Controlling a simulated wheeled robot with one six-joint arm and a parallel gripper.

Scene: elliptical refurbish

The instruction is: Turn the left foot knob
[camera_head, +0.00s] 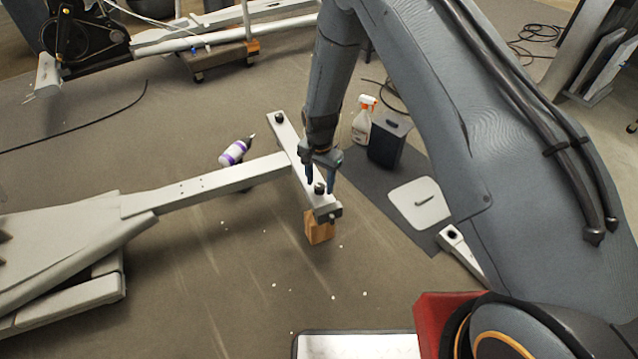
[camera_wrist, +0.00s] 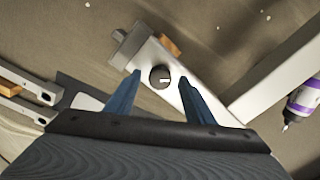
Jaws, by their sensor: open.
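The elliptical's light grey foot bar (camera_head: 292,152) runs across the end of its long frame rail (camera_head: 205,186). A black round knob (camera_head: 319,188) stands on the bar's near end, and a second black knob (camera_head: 279,117) is on its far end. My gripper (camera_head: 319,186) is open above the near end, with its fingers on either side of the near knob. In the wrist view that knob (camera_wrist: 160,75) lies between and beyond the blue fingertips (camera_wrist: 164,77), with no clear contact. The fingers hide little of it.
A wooden block (camera_head: 319,228) is under the bar's near end. A purple and white bottle (camera_head: 235,152) lies left of the bar. A spray bottle (camera_head: 363,120) and a dark bin (camera_head: 389,139) stand behind my gripper on the right. Open floor with small white bits lies in front.

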